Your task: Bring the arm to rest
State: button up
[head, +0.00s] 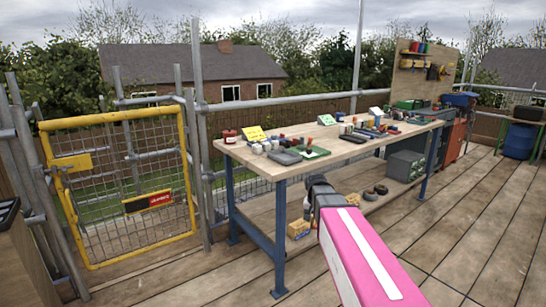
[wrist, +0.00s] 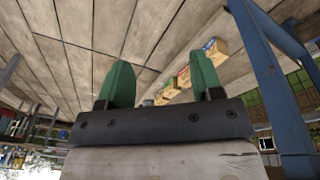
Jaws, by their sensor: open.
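My arm (head: 365,255), with a pink cover, reaches forward from the bottom of the head view toward the front of the workbench. Its dark far end is in front of the bench, and the fingers cannot be made out there. In the wrist view my gripper (wrist: 160,75) shows two green fingers set wide apart. Nothing is between them, so it is open and empty. Past the fingers, wooden planks fill much of the wrist view, with a few small boxes (wrist: 215,50) on them.
The workbench (head: 345,150) has blue legs, one large in the wrist view (wrist: 265,80). Its top holds tools, tins and trays. A yellow box (head: 299,229) and a grey crate (head: 405,165) are below. A yellow mesh gate (head: 125,190) stands left. Deck boards (head: 480,215) at right are clear.

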jog(key=s+f+n, duration=0.1)
jog(key=s+f, duration=0.4)
jog(key=s, duration=0.3)
jog(key=s+f+n+g+y, duration=0.1)
jog(key=s+f+n, duration=0.1)
jog(key=s+f, duration=0.4)
jog(key=shift+s+d+f+n, duration=0.25)
jog(key=shift+s+d+n, duration=0.1)
jog(key=shift+s, duration=0.8)
